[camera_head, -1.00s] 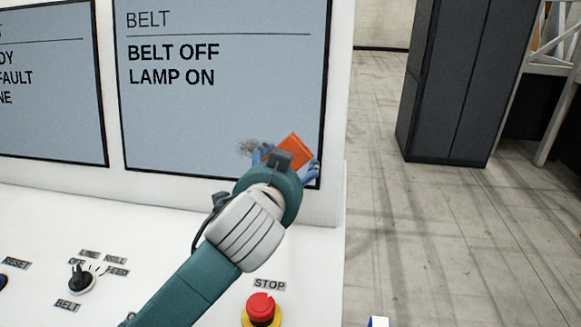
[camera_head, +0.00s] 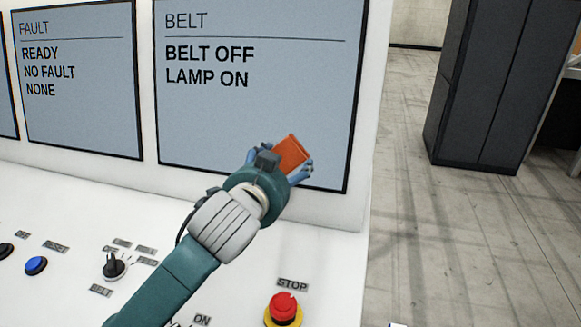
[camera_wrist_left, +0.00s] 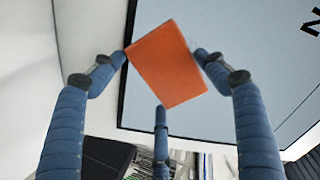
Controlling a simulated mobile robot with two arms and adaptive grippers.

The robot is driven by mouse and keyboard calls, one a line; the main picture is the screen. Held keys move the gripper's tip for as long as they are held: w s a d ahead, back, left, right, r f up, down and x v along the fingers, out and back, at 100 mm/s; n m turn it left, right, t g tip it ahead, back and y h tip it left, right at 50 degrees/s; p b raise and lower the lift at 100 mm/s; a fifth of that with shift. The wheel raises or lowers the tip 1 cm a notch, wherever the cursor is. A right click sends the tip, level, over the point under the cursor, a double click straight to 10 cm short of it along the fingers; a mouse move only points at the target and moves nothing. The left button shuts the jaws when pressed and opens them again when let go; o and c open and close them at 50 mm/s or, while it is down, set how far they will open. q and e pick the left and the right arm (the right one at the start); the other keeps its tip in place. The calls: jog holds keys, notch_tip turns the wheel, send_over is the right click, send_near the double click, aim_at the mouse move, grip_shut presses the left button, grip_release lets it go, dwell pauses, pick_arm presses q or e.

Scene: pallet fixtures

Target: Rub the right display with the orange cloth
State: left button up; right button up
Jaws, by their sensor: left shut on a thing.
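The right display (camera_head: 240,120) is the large grey screen headed BELT, reading "BELT OFF" and "LAMP ON". My left gripper (camera_head: 290,160) is in front of its lower right part, its blue fingers closed around the orange cloth (camera_head: 293,153). The left wrist view shows the cloth (camera_wrist_left: 166,62) between the fingers, flat against or just over the screen; I cannot tell whether it touches. No smudge shows on the visible part of the screen. The area behind the cloth and hand is hidden. My right gripper is not in view.
A second display (camera_head: 80,100) headed FAULT stands to the left. Below, the sloping white panel carries a red STOP button (camera_head: 284,306), a black BELT knob (camera_head: 114,265) and a blue button (camera_head: 36,265). A dark cabinet (camera_head: 485,90) stands on the open floor at right.

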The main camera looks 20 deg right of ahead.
pick_arm(q)
jog(key=w+a, duration=0.1)
jog(key=w+a+p, duration=0.1)
jog(key=a, duration=0.1)
jog(key=shift+w+a, duration=0.1)
dwell(0.4)
jog(key=shift+p+v, duration=1.95)
jog(key=shift+v, duration=1)
